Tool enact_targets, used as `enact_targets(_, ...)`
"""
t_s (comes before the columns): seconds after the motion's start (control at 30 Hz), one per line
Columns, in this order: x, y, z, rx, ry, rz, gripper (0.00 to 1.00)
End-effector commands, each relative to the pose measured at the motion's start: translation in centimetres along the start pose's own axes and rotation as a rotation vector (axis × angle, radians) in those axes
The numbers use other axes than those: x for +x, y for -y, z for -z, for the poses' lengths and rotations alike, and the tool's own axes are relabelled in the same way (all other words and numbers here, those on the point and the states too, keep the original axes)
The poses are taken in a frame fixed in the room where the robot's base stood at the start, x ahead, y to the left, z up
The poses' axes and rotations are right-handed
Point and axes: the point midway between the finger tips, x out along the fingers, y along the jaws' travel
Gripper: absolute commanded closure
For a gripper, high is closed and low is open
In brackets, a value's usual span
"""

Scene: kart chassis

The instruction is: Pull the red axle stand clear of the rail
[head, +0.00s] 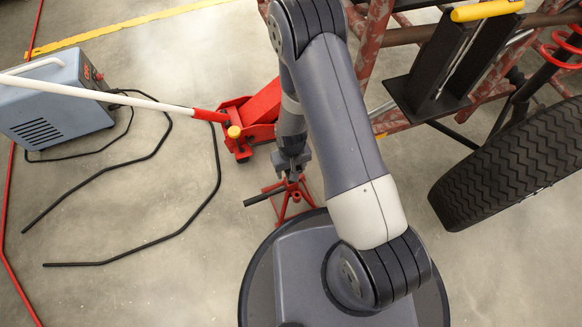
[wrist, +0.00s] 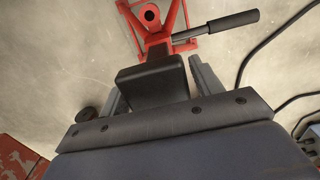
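The red axle stand (head: 292,197) is on the floor just in front of my base, left of the red frame rail (head: 374,38) and apart from it in the head view. Its dark lever points left there. In the wrist view the stand's red post (wrist: 156,44) and black lever (wrist: 225,28) lie beyond a black block (wrist: 150,84), which looks like the stand's top pad. My gripper (head: 291,163) is right over the stand's top. Its fingers (wrist: 160,78) lie either side of the block; the block hides part of the left one. Whether they press on it is unclear.
A red floor jack (head: 245,125) with a long white-and-red handle is close left of my arm. A blue-grey welder (head: 55,100) with dark cables (head: 150,240) lies further left. The kart tyre (head: 510,165) is at right. Floor between stand and tyre is clear.

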Motion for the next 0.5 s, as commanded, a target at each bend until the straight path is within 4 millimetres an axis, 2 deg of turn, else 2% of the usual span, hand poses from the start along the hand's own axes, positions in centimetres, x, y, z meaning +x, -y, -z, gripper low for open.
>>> enact_targets(0.07,-0.01,0.0,-0.01,0.0,0.0,0.0,0.45)
enact_targets(0.5,-0.01,0.0,-0.01,0.0,0.0,0.0,0.81)
